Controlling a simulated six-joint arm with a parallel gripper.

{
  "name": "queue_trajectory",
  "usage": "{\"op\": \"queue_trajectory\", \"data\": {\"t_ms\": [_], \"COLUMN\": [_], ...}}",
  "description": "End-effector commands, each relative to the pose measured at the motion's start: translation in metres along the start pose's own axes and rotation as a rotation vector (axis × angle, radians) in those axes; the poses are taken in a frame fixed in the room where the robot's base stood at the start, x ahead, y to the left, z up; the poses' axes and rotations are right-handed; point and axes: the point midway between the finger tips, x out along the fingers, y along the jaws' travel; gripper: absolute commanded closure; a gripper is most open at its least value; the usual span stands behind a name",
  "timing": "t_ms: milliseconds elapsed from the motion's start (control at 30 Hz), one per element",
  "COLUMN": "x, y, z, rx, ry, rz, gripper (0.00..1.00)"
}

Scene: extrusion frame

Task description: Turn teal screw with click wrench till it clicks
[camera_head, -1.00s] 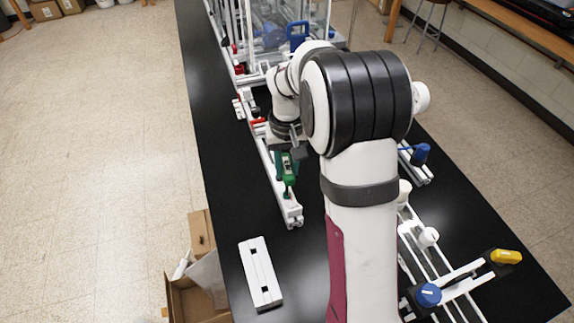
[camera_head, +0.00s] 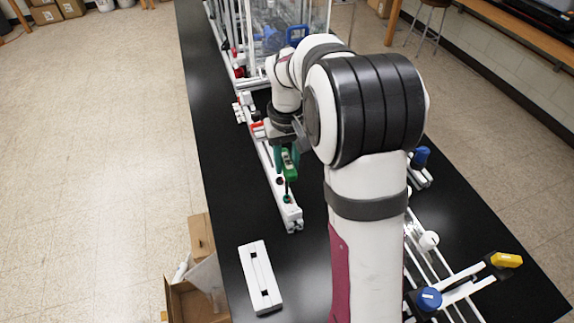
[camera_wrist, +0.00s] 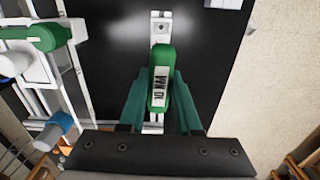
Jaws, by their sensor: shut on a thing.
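My gripper (camera_wrist: 158,105) is shut on the click wrench (camera_wrist: 159,75), a green tool with a white label, held between teal fingers. In the head view the green wrench (camera_head: 290,166) shows below my wrist, over the near part of a white rail. A dark shaft runs down from it toward a small teal spot (camera_head: 287,199) on the rail, which looks like the teal screw. I cannot tell whether the wrench tip touches it. In the wrist view the wrench hides the screw.
The white rail (camera_head: 293,220) lies along the left part of the black table (camera_head: 222,188). A white slotted block (camera_head: 259,272) lies nearer. White frames with blue (camera_head: 429,299) and yellow (camera_head: 506,260) parts stand at right. An open cardboard box (camera_head: 190,302) is beside the table.

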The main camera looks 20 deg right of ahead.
Motion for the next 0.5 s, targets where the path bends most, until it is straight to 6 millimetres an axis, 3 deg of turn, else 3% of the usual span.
{"op": "queue_trajectory", "data": {"t_ms": [267,500], "x": [-0.002,-0.026], "y": [0.0,0.0], "z": [0.0,0.0], "rx": [0.0,0.001], "ry": [0.001,0.002], "rz": [0.0,0.0], "gripper": [1.0,1.0]}}
